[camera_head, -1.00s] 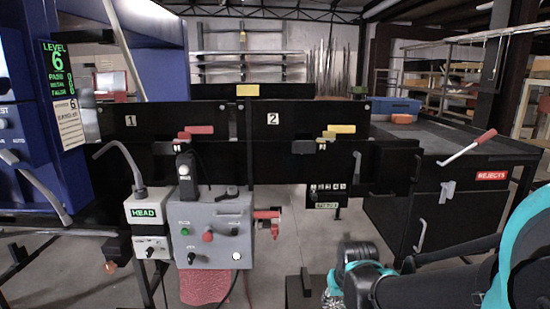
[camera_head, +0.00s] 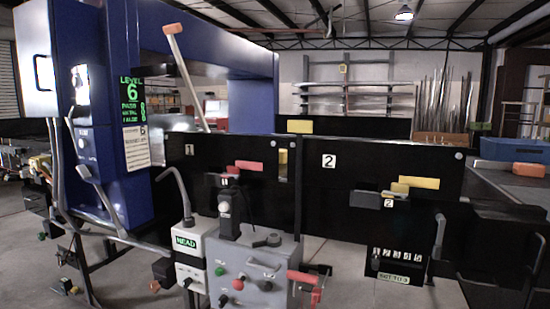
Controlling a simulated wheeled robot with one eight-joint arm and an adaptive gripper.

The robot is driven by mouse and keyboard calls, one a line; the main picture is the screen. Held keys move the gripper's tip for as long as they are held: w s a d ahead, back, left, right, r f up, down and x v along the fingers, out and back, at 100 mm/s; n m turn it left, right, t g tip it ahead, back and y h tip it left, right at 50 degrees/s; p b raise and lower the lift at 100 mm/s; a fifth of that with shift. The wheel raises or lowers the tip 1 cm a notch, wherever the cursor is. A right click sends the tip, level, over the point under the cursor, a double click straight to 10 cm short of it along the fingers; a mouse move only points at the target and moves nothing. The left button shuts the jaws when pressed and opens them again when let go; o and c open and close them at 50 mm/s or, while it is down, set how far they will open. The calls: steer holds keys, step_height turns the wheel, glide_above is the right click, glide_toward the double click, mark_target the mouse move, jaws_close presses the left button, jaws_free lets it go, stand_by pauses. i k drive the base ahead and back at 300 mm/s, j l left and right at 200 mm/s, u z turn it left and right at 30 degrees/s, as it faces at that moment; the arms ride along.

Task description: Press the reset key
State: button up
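I cannot read a reset label on any control. The grey control box (camera_head: 262,258) stands low in the middle, with a green button (camera_head: 220,271), a red button (camera_head: 238,284) and a black knob (camera_head: 223,300) on its face. Left of it is the white box marked HEAD (camera_head: 187,242). A digit counter (camera_head: 397,254) with a small green-lettered plate (camera_head: 393,278) hangs on the black panel at the right. The blue detector housing (camera_head: 101,179) carries a small labelled panel (camera_head: 84,142) and a green LEVEL 6 display (camera_head: 132,98). My gripper is out of view.
Black panels numbered 1 (camera_head: 189,149) and 2 (camera_head: 328,160) run across the middle with red and yellow handles. A bent grey lever (camera_head: 174,183) rises by the HEAD box. A dark table at right holds an orange box (camera_head: 529,169). Floor shows at lower left.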

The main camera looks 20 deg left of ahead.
mark_target(74, 81)
steer(key=u, duration=2.1)
